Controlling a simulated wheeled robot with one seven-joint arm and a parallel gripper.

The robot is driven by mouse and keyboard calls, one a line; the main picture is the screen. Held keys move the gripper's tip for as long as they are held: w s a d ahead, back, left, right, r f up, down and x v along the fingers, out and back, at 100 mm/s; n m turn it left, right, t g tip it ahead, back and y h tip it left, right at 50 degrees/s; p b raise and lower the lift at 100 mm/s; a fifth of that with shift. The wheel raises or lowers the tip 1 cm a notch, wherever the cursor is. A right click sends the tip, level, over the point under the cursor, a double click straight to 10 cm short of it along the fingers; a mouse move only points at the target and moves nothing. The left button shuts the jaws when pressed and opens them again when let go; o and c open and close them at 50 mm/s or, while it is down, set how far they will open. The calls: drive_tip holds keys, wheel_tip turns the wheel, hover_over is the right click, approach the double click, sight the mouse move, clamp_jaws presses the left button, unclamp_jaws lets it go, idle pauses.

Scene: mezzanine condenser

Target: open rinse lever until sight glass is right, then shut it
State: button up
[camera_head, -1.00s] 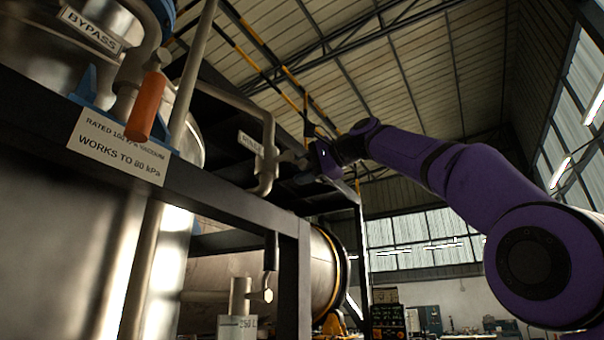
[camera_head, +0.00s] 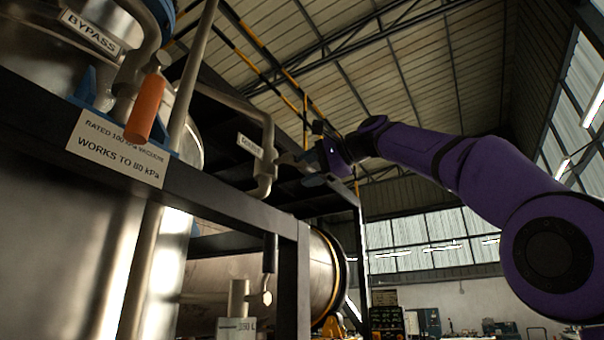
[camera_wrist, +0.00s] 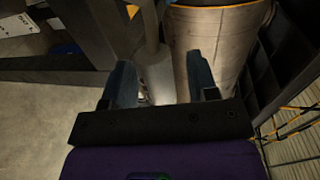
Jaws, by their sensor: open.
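In the head view, a small white sign (camera_head: 250,145) hangs at a grey bent pipe with a valve body (camera_head: 264,172). Its word is too blurred to read surely, so I cannot confirm that this is the rinse valve. My gripper (camera_head: 302,170) is just right of this valve, its fingers apart and pointing at it. In the wrist view, a grey cylindrical fitting (camera_wrist: 158,75) shows between the fingertips of my open gripper (camera_wrist: 160,82). I cannot tell whether they touch it. No rinse lever is clearly visible there, and I cannot pick out the sight glass.
An orange handle (camera_head: 146,107) hangs beside the BYPASS sign (camera_head: 90,32). A black handle (camera_head: 270,252) stands lower, near a small volume plate (camera_head: 237,328). A dark steel frame (camera_head: 230,200) runs in front of the tanks.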

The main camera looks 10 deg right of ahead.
drive_tip(key=v, duration=0.8)
drive_tip(key=shift+s+d, duration=0.15)
drive_tip(key=shift+d, duration=0.1)
drive_tip(key=s+d+f+n+g+h, duration=0.1)
drive_tip(key=s+d+f+h, duration=0.3)
drive_tip(key=f, duration=1.5)
drive_tip(key=s+d+f+n+g+h, duration=0.2)
drive_tip(key=s+d+f+n+h, duration=0.2)
drive_tip(key=s+f, duration=0.9)
drive_tip(key=s+d+f+n+g+h, duration=0.1)
drive_tip(key=s+d+f+h, duration=0.3)
drive_tip(key=f, duration=2.1)
drive_tip(key=s+d+n, duration=0.1)
drive_tip(key=s+d, duration=0.1)
drive_tip(key=s, duration=0.3)
drive_tip(key=shift+s+d+g, duration=0.15)
drive_tip(key=shift+s+g, duration=0.1)
drive_tip(key=shift+g, duration=0.05)
